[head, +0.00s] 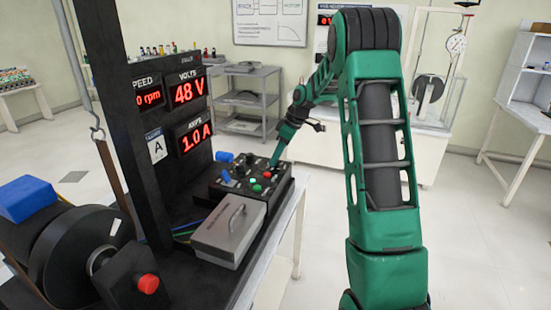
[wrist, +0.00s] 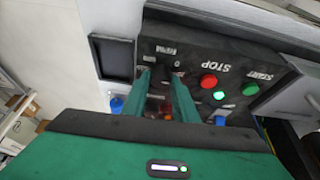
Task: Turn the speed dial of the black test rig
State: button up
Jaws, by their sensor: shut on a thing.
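The black test rig (head: 122,120) stands at the left in the head view, with red displays reading 0 rpm, 48 V and 1.0 A. Its black control box (head: 222,187) has red and green buttons and blue plugs. My green gripper (head: 273,163) points down at the far side of this box. In the wrist view, my gripper (wrist: 164,75) has its two green fingers on either side of a small dark knob, the speed dial (wrist: 166,71), and is shut on it. The fingers hide much of the dial, so its pointer cannot be read.
A red STOP button (wrist: 208,81) and a green START button (wrist: 251,88) sit beside the dial, with a lit green lamp between them. A grey case with a handle (head: 228,232) lies in front of the control box. Open floor lies to the right.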

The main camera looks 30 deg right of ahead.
jog(key=n, duration=0.1)
jog(key=n+g, duration=0.1)
jog(key=n, duration=0.1)
jog(key=n+y, duration=0.1)
jog(key=shift+w+d+n, duration=0.3)
jog(key=shift+w+r+n+g, duration=0.1)
jog(key=shift+n+g, duration=0.8)
jog(key=shift+n, duration=1)
jog(key=shift+d, duration=0.1)
jog(key=o, duration=1)
jog(key=v, duration=1)
jog(key=shift+w+d+r, duration=0.15)
jog(key=shift+d+r, duration=0.05)
jog(key=shift+d, duration=0.1)
